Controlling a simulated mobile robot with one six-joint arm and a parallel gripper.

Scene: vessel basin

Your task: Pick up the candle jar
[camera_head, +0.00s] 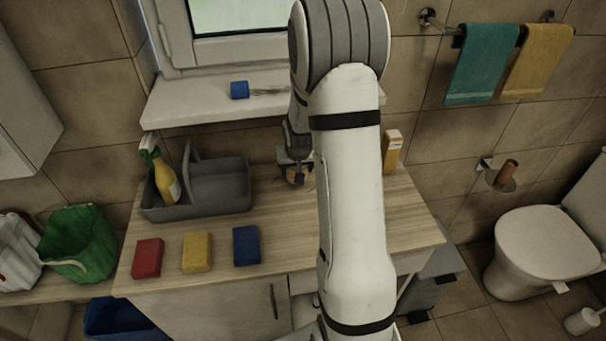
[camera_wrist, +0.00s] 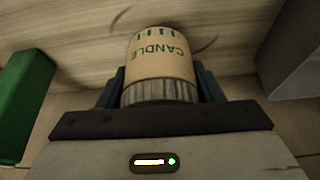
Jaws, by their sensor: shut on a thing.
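The candle jar (camera_wrist: 160,62) shows in the wrist view, tan with green "CANDLE" lettering and a ribbed grey band at the end nearest my gripper. My gripper (camera_wrist: 160,92) is shut on it, with a dark finger on each side of the jar. In the head view my gripper (camera_head: 297,178) is over the back of the wooden counter, right of the grey caddy. Only a small tan part of the jar (camera_head: 299,183) shows there under the fingers. I cannot tell whether the jar touches the counter.
A grey caddy (camera_head: 222,190) with a spray bottle (camera_head: 165,178) stands left of my gripper. Red (camera_head: 147,258), yellow (camera_head: 197,252) and blue (camera_head: 246,246) sponges lie along the counter front. A yellow box (camera_head: 392,152) stands right of my arm. The window sill (camera_head: 205,103) overhangs behind.

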